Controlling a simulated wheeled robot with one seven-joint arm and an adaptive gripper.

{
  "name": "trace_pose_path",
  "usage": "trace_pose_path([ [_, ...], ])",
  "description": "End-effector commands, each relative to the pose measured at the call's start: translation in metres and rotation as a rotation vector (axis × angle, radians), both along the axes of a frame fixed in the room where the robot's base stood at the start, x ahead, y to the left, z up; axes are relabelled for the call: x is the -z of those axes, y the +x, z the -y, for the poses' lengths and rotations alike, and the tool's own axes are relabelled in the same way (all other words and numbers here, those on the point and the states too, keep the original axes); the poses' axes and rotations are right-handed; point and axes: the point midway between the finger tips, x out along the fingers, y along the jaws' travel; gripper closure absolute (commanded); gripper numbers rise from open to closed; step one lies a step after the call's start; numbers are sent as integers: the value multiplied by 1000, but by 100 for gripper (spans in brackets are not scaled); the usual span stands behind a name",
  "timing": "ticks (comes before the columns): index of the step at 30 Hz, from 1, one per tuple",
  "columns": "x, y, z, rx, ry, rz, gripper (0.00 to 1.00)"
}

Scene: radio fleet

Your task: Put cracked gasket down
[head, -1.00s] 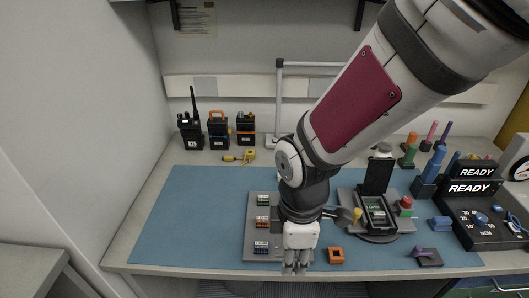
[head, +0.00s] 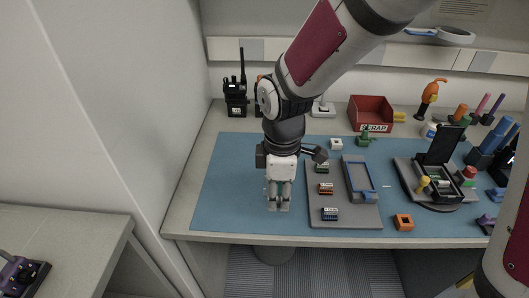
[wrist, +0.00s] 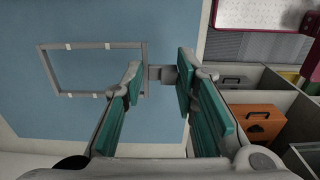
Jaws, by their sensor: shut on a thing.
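My gripper (head: 278,206) hangs fingers-down over the left part of the blue mat, left of the grey parts tray. In the wrist view its two teal-padded fingers (wrist: 158,86) are shut on the small end tab of a thin grey rectangular frame, the cracked gasket (wrist: 95,45). The frame extends left over the blue mat (wrist: 60,115). I cannot tell whether it touches the mat, and no crack is clear. In the head view I cannot make out the gasket at the fingers.
The grey tray (head: 316,214) holds several small modules and a blue-edged frame (head: 360,180). A red SCRAP bin (head: 371,112) stands at the back. An orange square part (head: 403,222) and a test fixture (head: 440,185) are to the right. The mat left of my gripper is clear.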

Motion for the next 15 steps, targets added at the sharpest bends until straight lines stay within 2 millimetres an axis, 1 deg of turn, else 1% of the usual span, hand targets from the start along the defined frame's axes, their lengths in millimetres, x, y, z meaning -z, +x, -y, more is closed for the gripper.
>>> trace_pose_path([
  [1,2,9,-9,-3,0,-1,86],
  [3,4,21,-21,-3,1,0,86],
  [7,6,39,-38,-1,1,0,86],
  [10,7,46,-45,0,0,-1,86],
  [13,7,50,-48,0,0,-1,86],
  [15,11,50,-48,0,-1,-2,86],
])
